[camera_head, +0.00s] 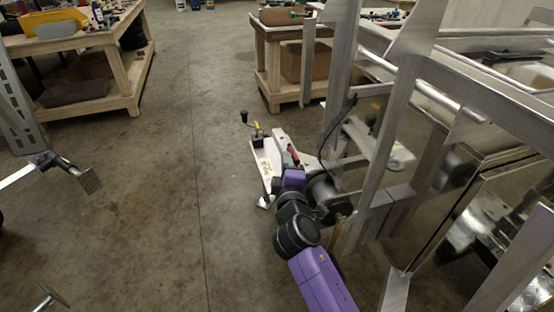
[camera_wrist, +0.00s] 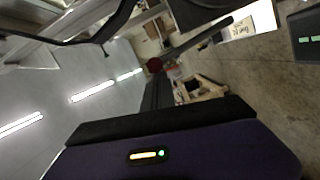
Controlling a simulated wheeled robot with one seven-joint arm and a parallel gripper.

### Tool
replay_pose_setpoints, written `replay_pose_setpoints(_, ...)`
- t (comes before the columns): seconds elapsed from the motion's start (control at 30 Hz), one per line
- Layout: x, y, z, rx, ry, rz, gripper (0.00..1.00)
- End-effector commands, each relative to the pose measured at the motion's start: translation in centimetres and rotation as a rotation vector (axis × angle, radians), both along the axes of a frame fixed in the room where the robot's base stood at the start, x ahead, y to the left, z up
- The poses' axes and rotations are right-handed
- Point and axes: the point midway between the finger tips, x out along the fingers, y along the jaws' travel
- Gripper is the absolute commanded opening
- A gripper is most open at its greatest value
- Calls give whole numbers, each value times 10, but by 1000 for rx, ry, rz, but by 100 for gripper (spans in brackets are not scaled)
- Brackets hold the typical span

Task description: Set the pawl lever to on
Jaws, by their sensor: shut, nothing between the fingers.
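In the head view, a light metal trailer tongue (camera_head: 264,160) carries a small mechanism with a yellow part (camera_head: 257,127) and a black-knobbed crank (camera_head: 245,117). A small red part (camera_head: 293,156) is close beside the end of my purple arm; I cannot tell whether it is the pawl lever. The wrist view shows a dark red round end (camera_wrist: 154,65) near a dark bar (camera_wrist: 200,38). My gripper (camera_wrist: 157,88) is shut and empty, just below that red end in the picture. Contact cannot be told. The lever's on or off position is not readable.
The aluminium trailer frame (camera_head: 340,75) rises close on the right of my arm, with a black cable (camera_head: 338,125) hanging beside it. Wooden workbenches (camera_head: 140,75) stand at the back. A metal stand (camera_head: 90,180) is at the left. The floor between is clear.

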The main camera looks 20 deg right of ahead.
Motion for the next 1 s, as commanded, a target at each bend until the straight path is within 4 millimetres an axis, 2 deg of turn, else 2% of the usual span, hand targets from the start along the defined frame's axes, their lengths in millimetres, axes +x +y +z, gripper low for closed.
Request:
replay_pose_setpoints(0.03, 0, -6, 7, 42, 0, -2, 0)
replay_pose_setpoints(0.37, 0, -34, 9, 283, 1, -2, 0)
replay_pose_setpoints(0.6, 0, -44, 7, 284, 1, 0, 0)
replay_pose_setpoints(1.0, 0, -48, 6, 282, 2, 0, 0)
